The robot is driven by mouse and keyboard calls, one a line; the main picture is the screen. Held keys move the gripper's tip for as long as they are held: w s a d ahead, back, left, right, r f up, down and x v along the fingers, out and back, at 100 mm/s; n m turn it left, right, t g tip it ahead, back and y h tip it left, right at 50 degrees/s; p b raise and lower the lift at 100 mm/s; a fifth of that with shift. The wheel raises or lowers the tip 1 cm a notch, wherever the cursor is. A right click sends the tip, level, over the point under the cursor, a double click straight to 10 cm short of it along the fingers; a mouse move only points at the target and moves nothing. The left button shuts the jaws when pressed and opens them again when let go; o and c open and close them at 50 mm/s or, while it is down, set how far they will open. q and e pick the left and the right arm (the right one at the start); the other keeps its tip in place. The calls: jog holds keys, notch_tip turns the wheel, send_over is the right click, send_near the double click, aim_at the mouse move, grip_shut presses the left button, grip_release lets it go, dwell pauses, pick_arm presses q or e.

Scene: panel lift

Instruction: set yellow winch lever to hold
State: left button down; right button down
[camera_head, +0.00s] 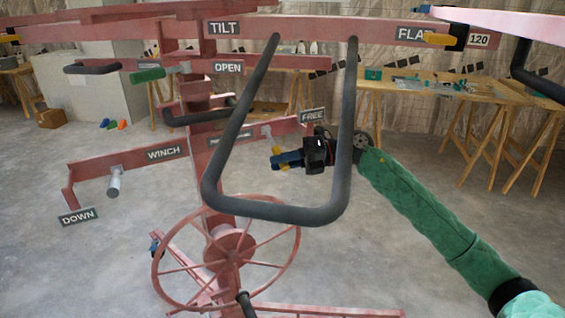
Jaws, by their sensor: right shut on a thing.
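The yellow winch lever (277,150) sits on the red crossbar in the middle, on a thin grey rod. Its tip is at the blue fingers of my right gripper (279,160), which is shut on it; the gripper body covers part of the lever. A FREE label (313,115) is at the crossbar's right end. Another label further left is partly hidden by the black U-shaped bar and unreadable. The lever stands between these two labels. My left gripper is not in view.
The black U-shaped bar (270,212) hangs in front of the crossbar, close to my right gripper. A red wheel (297,255) is below. A WINCH label (165,153) and grey handle (114,182) are at left. Wooden tables (400,92) stand behind.

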jog(key=c, duration=1.3)
grip_release()
jog(key=shift+w+f, duration=0.1)
jog(key=shift+f, duration=0.05)
pick_arm(q)
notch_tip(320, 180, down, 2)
jog(key=shift+b, duration=0.5)
pick_arm(e)
jog(key=d+r, duration=0.1)
jog(key=d, duration=0.6)
jog(key=shift+w+d, duration=0.2)
jog(key=shift+d, duration=0.15)
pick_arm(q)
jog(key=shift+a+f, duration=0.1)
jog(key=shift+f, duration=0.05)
pick_arm(e)
jog(key=shift+r, duration=0.1)
